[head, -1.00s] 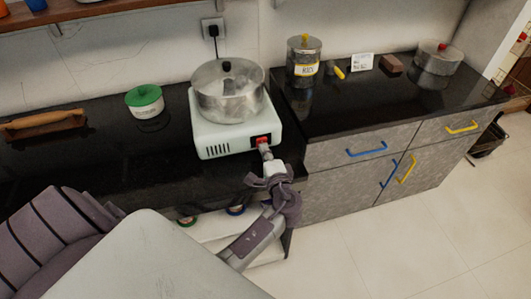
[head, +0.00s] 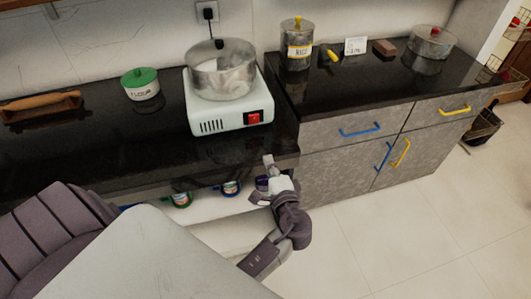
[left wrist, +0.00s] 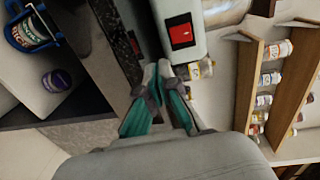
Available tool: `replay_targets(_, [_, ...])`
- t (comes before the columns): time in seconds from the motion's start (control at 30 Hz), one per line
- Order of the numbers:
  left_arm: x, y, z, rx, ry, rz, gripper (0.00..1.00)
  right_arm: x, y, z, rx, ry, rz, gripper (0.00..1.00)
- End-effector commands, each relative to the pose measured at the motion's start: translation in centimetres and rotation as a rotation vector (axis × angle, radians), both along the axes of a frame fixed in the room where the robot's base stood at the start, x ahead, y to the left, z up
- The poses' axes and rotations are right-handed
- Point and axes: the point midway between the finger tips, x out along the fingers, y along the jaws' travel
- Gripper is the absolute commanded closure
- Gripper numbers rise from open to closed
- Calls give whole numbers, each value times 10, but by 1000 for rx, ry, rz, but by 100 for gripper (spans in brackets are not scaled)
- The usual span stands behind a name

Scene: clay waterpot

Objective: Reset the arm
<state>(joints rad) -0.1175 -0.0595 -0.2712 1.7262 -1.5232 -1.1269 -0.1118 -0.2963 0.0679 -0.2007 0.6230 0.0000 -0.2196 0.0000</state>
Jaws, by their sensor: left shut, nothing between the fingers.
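My left gripper (head: 268,160) is shut and empty, just in front of the counter's front edge in the head view. In the left wrist view its fingertips (left wrist: 158,70) meet below the white stove. The white electric stove (head: 228,117) stands on the black counter, with a red switch (head: 254,118) on its front that also shows in the left wrist view (left wrist: 182,34). A steel pot with a glass lid (head: 222,72) sits on the stove. The gripper is apart from the switch. My right gripper is in neither current view.
The black counter (head: 100,145) holds a green-lidded flour pot (head: 140,84) and a wooden tray with a rolling pin (head: 40,106). A rice canister (head: 297,45) and a red-knobbed pot (head: 430,42) stand at right. Mugs (head: 181,199) sit below.

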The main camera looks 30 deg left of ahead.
Motion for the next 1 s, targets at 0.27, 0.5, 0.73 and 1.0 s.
replay_targets(0.27, [-8, -9, -1, 0, 0, 1, 100, -2, -8, -3, -9, 3, 3, 10])
replay_targets(0.5, [-8, -9, -1, 1, -1, 1, 100, -5, -11, -3, -14, 7, 4, 10])
replay_targets(0.73, [-8, -9, -4, -3, 5, -2, 100, -5, -12, -3, -14, 8, 4, 10])
replay_targets(1.0, [-16, -26, -124, -180, 221, -129, 100, -6, -12, -3, -15, 9, 4, 10])
